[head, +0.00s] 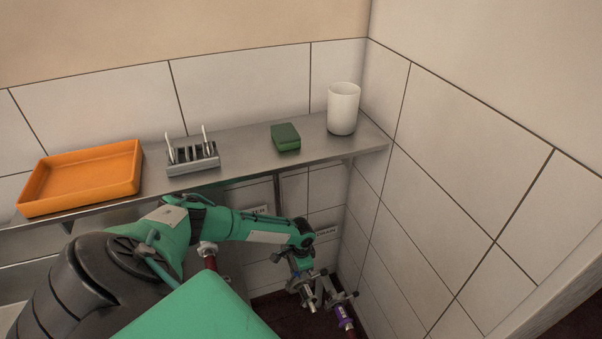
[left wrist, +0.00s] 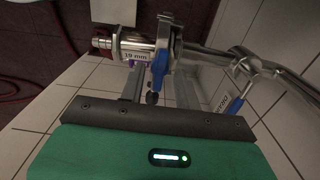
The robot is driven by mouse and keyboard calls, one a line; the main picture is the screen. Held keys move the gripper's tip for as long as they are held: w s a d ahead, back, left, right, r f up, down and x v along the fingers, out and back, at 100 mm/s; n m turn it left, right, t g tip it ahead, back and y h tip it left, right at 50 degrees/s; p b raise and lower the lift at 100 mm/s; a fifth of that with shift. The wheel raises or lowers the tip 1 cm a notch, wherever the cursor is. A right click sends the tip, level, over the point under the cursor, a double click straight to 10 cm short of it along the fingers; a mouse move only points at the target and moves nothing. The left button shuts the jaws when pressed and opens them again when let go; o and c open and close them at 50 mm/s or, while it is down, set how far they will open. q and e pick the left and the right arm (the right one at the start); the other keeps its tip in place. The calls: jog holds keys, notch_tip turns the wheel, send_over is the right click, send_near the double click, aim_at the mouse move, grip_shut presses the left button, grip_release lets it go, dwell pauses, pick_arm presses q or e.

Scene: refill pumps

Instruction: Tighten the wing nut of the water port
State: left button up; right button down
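In the left wrist view a blue wing nut (left wrist: 159,68) sits on a metal clamp (left wrist: 165,32) around a pipe joint. A fitting (left wrist: 135,54) marked "19 mm" joins it from the left. My left gripper (left wrist: 158,92) reaches toward the clamp with its two grey fingers apart, one on each side of the wing nut's lower end. Contact between fingers and nut cannot be made out. My right gripper is not in view.
A metal shelf (head: 240,150) overhangs my left arm. It carries an orange tray (head: 85,175), a grey rack (head: 193,160), a green box (head: 285,137) and a white cup (head: 343,108). A tiled wall stands close on the right. A second blue handle (left wrist: 233,108) hangs from the pipe.

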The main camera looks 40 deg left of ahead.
pick_arm(q)
jog(key=shift+f, duration=0.25)
jog(key=shift+c, duration=0.2)
grip_shut()
